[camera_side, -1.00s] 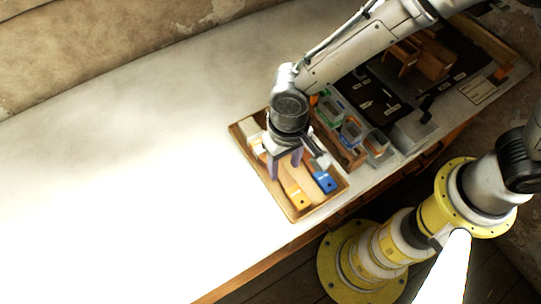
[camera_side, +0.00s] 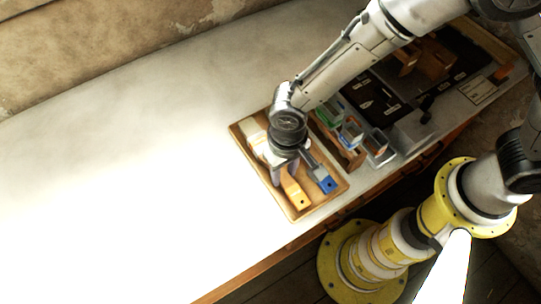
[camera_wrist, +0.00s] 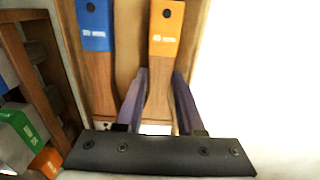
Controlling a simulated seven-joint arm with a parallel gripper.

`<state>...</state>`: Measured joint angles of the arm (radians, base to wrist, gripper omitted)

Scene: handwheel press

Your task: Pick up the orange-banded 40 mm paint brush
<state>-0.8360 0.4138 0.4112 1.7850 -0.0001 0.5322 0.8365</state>
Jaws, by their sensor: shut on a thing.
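The orange-banded brush (camera_side: 298,195) lies in a shallow wooden tray (camera_side: 322,206). Its orange handle end (camera_wrist: 165,32) and wooden handle show in the wrist view. My gripper (camera_side: 284,170) is down in the tray, shut on the brush's wooden handle. In the wrist view its purple fingers (camera_wrist: 160,78) stand on either side of that handle. The brush's head end is hidden behind the gripper's dark body in the wrist view. A blue-banded brush (camera_side: 326,183) lies beside it on the right in the side view; its blue end (camera_wrist: 95,28) is left in the wrist view.
Open bins with green, blue and orange marks (camera_side: 350,132) stand right of the tray. A black board (camera_side: 380,100) with small labelled parts lies beyond them. The pale bench (camera_side: 150,150) is clear to the left.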

